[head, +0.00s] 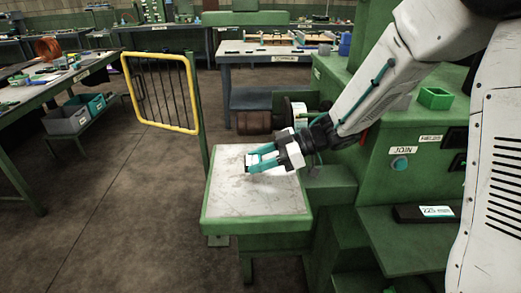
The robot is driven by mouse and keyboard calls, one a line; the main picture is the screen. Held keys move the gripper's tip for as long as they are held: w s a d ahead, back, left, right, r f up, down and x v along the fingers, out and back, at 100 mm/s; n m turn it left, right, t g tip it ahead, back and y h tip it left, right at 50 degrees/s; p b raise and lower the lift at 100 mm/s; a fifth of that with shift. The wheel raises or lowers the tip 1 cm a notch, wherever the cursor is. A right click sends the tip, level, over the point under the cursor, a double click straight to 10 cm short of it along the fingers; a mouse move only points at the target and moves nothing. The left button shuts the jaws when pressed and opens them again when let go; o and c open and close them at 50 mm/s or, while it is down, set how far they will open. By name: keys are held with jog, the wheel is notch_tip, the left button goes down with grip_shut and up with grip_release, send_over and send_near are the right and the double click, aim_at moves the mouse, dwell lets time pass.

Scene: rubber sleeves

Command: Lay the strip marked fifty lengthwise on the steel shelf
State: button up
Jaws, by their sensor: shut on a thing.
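My gripper (259,163) has teal fingers and is over the steel shelf (245,203), a pale scratched plate with a green rim. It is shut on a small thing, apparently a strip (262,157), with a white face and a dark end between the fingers. Most of it is hidden, and I cannot read any marking on it. I cannot tell whether it touches the plate. The plate around and in front of the gripper is bare.
A dark strip (409,213) labelled 225 lies on a green ledge at right. The green machine (385,160) with a JOIN sign stands right of the plate. A yellow-framed guard (161,92) stands behind left. A brown roller (253,122) sits behind the plate. Open floor lies left.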

jog(key=shift+f, duration=0.4)
jog(key=shift+f, duration=0.2)
